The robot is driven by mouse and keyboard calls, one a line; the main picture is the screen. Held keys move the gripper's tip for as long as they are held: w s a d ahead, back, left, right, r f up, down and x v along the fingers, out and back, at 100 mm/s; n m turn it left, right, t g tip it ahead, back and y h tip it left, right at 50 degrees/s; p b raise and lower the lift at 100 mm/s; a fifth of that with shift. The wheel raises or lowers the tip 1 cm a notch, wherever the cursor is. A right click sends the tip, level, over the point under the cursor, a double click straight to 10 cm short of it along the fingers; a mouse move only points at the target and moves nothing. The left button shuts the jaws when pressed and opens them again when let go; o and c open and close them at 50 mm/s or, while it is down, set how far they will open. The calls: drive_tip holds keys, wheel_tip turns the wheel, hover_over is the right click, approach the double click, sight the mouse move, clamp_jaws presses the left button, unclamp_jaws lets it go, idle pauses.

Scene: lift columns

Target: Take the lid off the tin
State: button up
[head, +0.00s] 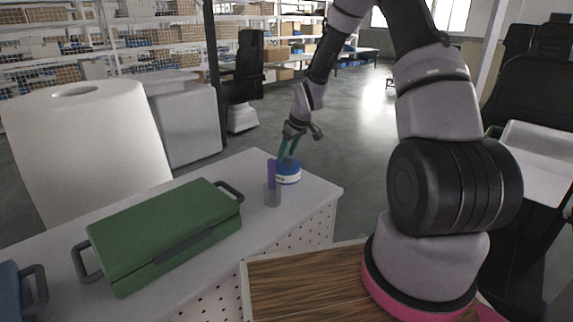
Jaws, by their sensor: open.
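The tin (288,176) is small and round with a white band and a blue top, which looks like its lid (288,164). It stands near the far right corner of the white table. My gripper (288,154) reaches down from above with its green fingers at the tin's top. The fingers are open, and their tips are close to the lid. At this size I cannot tell whether they touch it. The near side of the tin is partly hidden by a purple object.
The purple object (271,174) stands upright in a grey cup (272,194) just in front of the tin. A green case (165,235) with handles lies on the white table (255,240). A blue item (12,290) sits at the left edge. A large white roll (85,145) stands behind.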

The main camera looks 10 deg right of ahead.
drive_tip(key=shift+x, duration=0.85)
clamp_jaws()
drive_tip(key=shift+w, duration=0.1)
